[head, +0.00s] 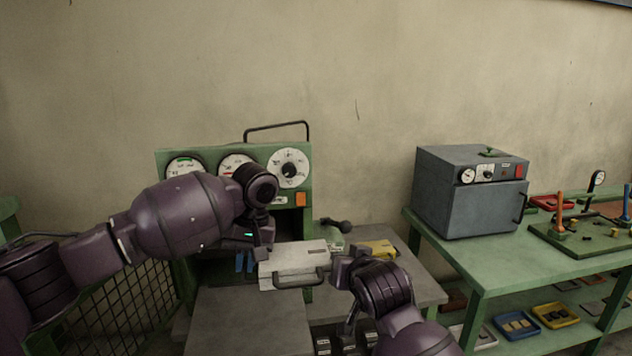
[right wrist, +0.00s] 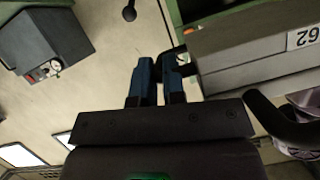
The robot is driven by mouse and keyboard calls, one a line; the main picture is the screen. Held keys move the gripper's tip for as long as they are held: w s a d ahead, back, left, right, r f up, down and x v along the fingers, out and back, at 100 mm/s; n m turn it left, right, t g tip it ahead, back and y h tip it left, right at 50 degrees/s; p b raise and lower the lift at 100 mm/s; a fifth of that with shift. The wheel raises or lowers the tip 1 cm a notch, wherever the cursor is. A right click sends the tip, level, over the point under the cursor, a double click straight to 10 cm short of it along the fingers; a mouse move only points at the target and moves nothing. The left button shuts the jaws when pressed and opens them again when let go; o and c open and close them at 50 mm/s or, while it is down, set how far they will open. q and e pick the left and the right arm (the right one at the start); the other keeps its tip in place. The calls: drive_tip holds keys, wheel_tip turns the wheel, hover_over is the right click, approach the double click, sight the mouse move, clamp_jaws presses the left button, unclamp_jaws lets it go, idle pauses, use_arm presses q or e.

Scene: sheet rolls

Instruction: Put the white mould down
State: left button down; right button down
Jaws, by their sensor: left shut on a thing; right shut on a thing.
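The white mould (head: 309,254) is a pale, flat two-layer block with a dark front handle. It is in front of the green press, over the grey bench top, and looks roughly level. I cannot tell whether it touches the bench. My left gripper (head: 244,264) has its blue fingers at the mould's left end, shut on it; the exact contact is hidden. My right gripper (head: 340,272) is at the mould's right end. In the right wrist view its blue fingers (right wrist: 158,82) are shut at a dark end handle of the mould (right wrist: 235,52), which carries a number label.
The green press (head: 305,225) with several dials stands behind the mould. A yellow block (head: 377,248) lies just right of it on the bench (head: 245,315). A grey oven (head: 465,195) stands on the green table (head: 475,268) at right. Bare bench shows in front of the mould.

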use_arm(q)
drive_tip(key=shift+w+r, duration=0.1)
drive_tip(key=shift+w, duration=0.5)
use_arm(e)
drive_tip(key=shift+w+r, duration=0.15)
drive_tip(key=shift+w, duration=0.45)
use_arm(q)
drive_tip(key=shift+s, duration=0.1)
use_arm(e)
drive_tip(key=shift+s, duration=0.1)
